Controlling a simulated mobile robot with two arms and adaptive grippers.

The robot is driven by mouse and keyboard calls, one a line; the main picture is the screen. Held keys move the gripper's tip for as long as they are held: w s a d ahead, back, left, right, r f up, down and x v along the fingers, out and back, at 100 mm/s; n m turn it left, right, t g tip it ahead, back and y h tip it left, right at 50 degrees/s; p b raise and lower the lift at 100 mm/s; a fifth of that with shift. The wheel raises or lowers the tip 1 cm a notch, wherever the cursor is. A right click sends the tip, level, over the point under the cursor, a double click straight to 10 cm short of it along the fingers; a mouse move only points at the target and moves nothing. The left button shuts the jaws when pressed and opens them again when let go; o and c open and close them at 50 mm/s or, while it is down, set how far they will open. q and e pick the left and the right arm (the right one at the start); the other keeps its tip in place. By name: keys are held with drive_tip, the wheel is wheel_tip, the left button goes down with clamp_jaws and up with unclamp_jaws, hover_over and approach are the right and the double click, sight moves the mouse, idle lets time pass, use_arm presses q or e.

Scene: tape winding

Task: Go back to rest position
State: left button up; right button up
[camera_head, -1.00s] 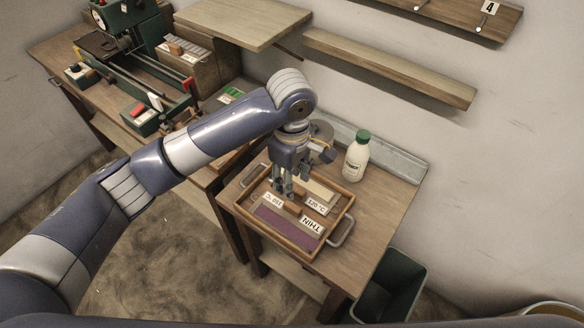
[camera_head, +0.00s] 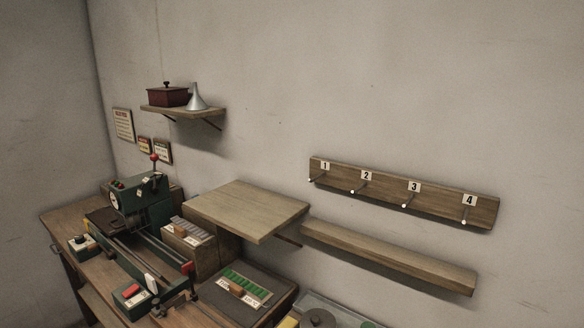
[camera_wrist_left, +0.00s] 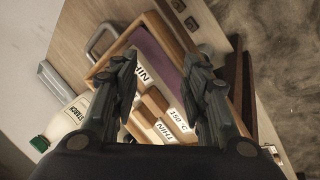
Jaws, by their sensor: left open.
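My left gripper (camera_wrist_left: 165,90) shows in the left wrist view, open and empty. It hangs above a wooden tray (camera_wrist_left: 184,32) with metal handles. Labelled blocks and a purple strip (camera_wrist_left: 158,58) lie in the tray between and beyond the fingers. Neither arm shows in the head view, and my right gripper is in no view.
A white bottle with a green cap (camera_wrist_left: 40,143) stands left of the tray in the wrist view. In the head view, a green machine (camera_head: 140,205) stands on a bench at the left. A wooden shelf (camera_head: 247,209) and a numbered peg rail (camera_head: 402,190) are on the wall.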

use_arm(q)
drive_tip(key=s+a+f+m+t+y, duration=0.1)
drive_tip(key=s+a+f+m+y, duration=0.1)
drive_tip(key=s+a, duration=0.55)
drive_tip(key=s+a+f+m+y, duration=0.15)
drive_tip(key=s+a, duration=0.25)
drive_tip(key=a, duration=0.7)
wheel_tip(320, 180, down, 25)
drive_tip(key=g, duration=0.1)
drive_tip(key=s+a+f+g+y, duration=0.1)
drive_tip(key=s+a+f, duration=0.2)
drive_tip(key=s+f, duration=1.4)
drive_tip(key=shift+s+m, duration=0.4)
drive_tip(key=shift+m, duration=0.05)
